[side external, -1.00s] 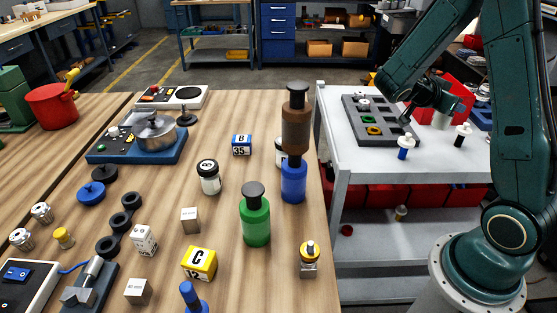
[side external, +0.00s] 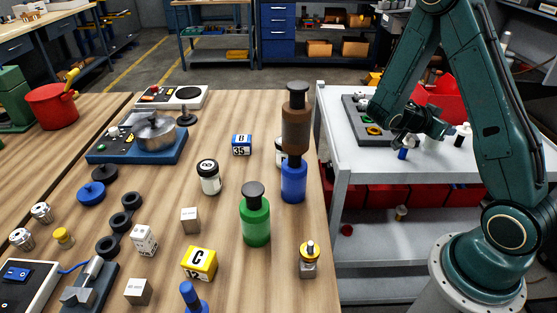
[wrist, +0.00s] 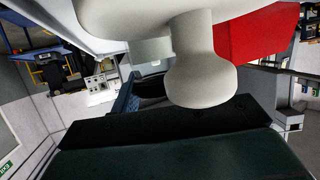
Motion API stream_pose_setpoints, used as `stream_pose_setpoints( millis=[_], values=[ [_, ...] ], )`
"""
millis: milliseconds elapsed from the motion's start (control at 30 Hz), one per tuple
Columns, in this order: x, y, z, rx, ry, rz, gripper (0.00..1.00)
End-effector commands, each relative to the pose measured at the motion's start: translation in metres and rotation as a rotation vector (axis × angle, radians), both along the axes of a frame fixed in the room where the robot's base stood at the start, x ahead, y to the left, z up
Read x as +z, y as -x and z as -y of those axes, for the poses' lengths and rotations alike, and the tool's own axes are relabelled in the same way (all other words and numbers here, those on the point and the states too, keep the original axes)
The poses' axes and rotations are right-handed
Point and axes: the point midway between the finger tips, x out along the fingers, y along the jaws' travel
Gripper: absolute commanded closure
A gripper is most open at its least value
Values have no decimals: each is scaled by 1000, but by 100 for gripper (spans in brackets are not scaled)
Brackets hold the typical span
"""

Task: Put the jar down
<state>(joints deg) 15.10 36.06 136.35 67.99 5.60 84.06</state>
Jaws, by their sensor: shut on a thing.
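My gripper (side external: 453,132) is over the white side table on the right, low near its surface. A pale, rounded thing with a narrow neck and a knob-like end fills the top of the wrist view; I take it for the jar (wrist: 202,75), close to the camera and in my gripper.
The red bin also shows in the wrist view (wrist: 255,35). Bottles and blocks crowd the wooden bench (side external: 120,270).

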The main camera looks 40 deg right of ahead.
Motion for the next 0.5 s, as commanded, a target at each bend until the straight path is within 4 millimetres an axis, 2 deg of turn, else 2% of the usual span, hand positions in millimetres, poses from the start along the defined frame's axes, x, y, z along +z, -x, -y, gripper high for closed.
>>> stream_pose_setpoints(
  millis=[200,500],
  values=[
    [-16,0,0,-1,1,-2,84],
    [-18,0,0,0,0,0,84]
  ],
)
